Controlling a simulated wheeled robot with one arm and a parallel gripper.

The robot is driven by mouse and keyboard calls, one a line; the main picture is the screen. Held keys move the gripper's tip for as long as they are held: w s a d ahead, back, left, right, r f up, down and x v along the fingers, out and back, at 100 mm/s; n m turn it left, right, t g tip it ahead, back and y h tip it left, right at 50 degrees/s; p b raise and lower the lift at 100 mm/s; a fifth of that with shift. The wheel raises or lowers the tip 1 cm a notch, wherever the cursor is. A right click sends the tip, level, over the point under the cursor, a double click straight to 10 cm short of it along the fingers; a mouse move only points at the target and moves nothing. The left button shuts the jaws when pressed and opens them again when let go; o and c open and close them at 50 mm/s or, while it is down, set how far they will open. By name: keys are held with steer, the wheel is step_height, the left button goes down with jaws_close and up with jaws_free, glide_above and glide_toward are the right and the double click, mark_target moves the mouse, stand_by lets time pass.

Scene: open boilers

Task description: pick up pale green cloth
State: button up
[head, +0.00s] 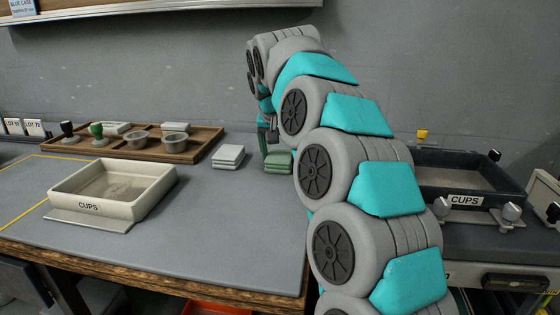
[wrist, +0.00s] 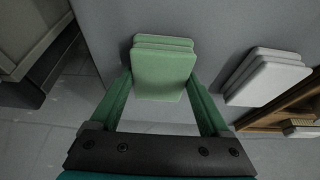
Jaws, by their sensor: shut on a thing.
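The pale green cloth (head: 279,161) is a small folded stack on the grey bench, just left of my arm in the head view, which partly hides it. In the wrist view the pale green cloth (wrist: 162,70) sits between the two green fingers of my gripper (wrist: 162,88). The fingers are shut on its sides. In the head view my gripper (head: 268,143) points down at the cloth. I cannot tell whether the cloth is clear of the bench.
A white folded cloth stack (head: 228,156) lies close to the left; it also shows in the wrist view (wrist: 268,77). A wooden tray (head: 205,146) with bowls and stamps stands behind.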

mark_target(281, 153)
steer(key=c, duration=0.3)
steer(key=shift+r, duration=0.1)
steer(key=shift+r, duration=1.7)
steer(key=s+b, duration=0.1)
steer(key=s, duration=0.4)
steer(key=s+r, duration=0.1)
steer(key=s, duration=0.4)
steer(key=s+b, duration=0.1)
steer(key=s, duration=0.5)
steer(key=shift+r+b, duration=0.2)
steer(key=shift+b, duration=0.15)
steer(key=o, duration=1)
steer(key=c, duration=0.7)
